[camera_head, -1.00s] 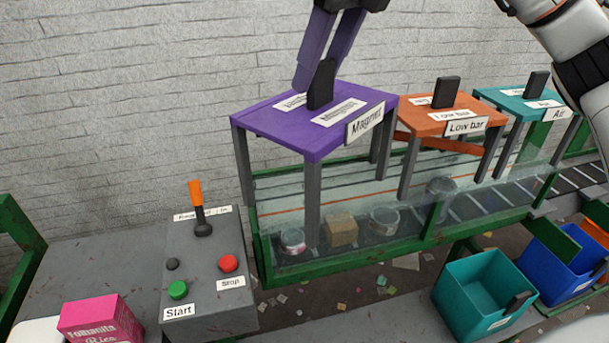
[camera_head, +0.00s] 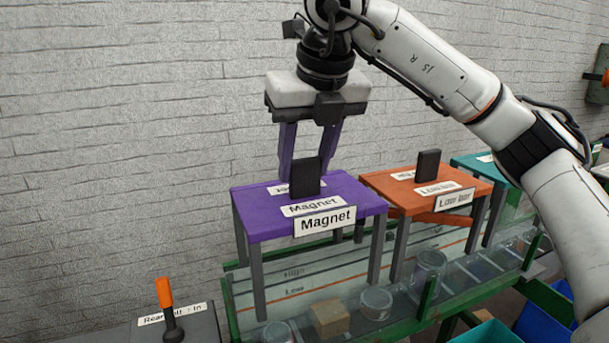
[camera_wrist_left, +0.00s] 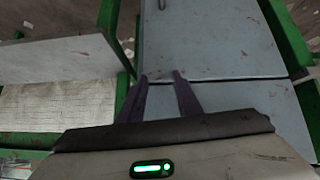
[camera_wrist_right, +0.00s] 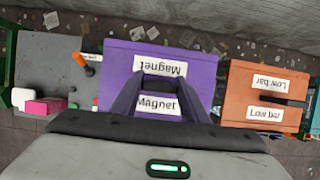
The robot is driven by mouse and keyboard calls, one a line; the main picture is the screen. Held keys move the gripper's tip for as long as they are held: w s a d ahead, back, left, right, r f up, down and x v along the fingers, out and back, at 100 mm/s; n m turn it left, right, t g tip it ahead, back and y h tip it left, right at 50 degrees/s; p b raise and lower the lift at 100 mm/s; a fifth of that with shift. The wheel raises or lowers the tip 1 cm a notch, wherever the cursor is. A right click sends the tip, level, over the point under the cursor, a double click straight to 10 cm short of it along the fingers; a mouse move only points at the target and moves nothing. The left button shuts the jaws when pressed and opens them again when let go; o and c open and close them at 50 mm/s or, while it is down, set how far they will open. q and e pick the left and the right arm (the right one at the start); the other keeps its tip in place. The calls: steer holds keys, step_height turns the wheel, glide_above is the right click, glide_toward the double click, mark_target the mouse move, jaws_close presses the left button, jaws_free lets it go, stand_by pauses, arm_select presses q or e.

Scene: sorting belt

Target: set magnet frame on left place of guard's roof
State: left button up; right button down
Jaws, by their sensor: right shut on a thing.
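The magnet frame (camera_head: 265,220) is a purple table-like frame with grey legs, "Magnet" labels and a black upright handle (camera_head: 306,178). It stands upright at the left end of the clear guard (camera_head: 300,283) over the belt. Its legs reach down along the guard; I cannot tell whether they bear on it. My right gripper (camera_head: 308,160) comes from above and is shut on the handle. The purple top also shows in the right wrist view (camera_wrist_right: 208,85), under the fingers. My left gripper (camera_wrist_left: 162,76) is outside the head view, open and empty above grey surfaces.
The orange low bar frame (camera_head: 375,183) stands close to the right, with a teal frame (camera_head: 470,162) beyond it. A control box with an orange lever (camera_head: 165,293) is at the lower left. Cans and a brown block (camera_head: 329,320) lie behind the guard.

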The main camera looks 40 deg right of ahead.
steer(key=shift+f, duration=0.9)
steer(key=c, duration=1.2)
jaws_free()
steer(key=shift+f, duration=0.1)
steer(key=shift+o, duration=0.8)
steer(key=p+v, duration=0.2)
steer(key=v, duration=1)
